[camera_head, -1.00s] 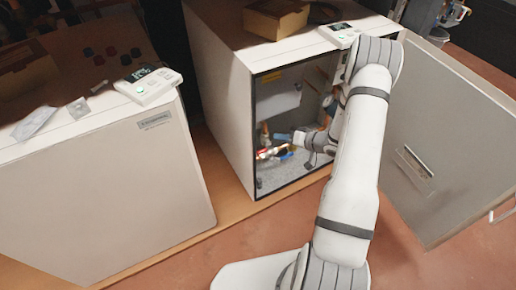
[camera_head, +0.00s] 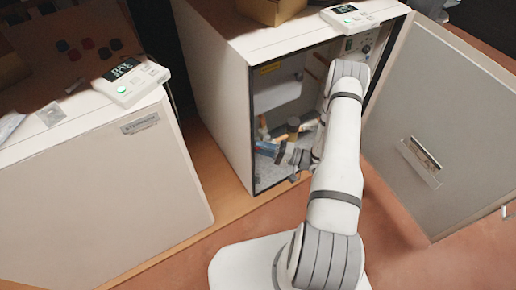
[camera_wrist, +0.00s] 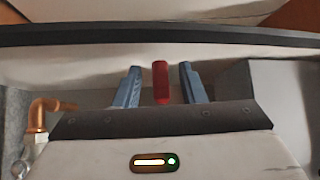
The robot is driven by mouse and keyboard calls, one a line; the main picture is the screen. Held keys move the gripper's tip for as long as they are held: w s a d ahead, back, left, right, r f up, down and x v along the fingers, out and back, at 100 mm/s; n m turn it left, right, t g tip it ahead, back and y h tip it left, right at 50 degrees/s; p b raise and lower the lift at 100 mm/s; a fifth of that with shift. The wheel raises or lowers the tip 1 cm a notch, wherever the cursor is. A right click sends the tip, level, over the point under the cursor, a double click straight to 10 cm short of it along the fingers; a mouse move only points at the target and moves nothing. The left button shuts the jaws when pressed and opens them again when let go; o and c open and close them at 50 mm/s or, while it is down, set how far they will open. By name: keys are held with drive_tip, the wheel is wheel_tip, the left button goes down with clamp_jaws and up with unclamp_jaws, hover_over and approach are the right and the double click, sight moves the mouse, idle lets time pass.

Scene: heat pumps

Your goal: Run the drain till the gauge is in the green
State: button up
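In the wrist view, a red handle (camera_wrist: 160,84) stands between the two blue fingers of my gripper (camera_wrist: 160,67). A gap shows on each side of it, so the fingers are open around it and not pressed on it. The red handle cannot be made out there. No gauge face with a green band can be read in either view; a panel with small round parts (camera_head: 362,43) shows at the cabinet's upper right, too small to read.
The cabinet door (camera_head: 430,130) hangs open on the right. Copper pipes (camera_head: 293,125) run inside the cabinet, and a copper elbow (camera_wrist: 38,113) shows at the wrist view's left. A second, closed unit (camera_head: 105,200) stands on the left. A controller (camera_head: 350,17) lies on top of the open cabinet.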

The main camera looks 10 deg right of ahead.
drive_tip(key=shift+w+a+r, duration=0.1)
drive_tip(key=shift+w+a, duration=0.2)
drive_tip(key=shift+a, duration=0.3)
clamp_jaws()
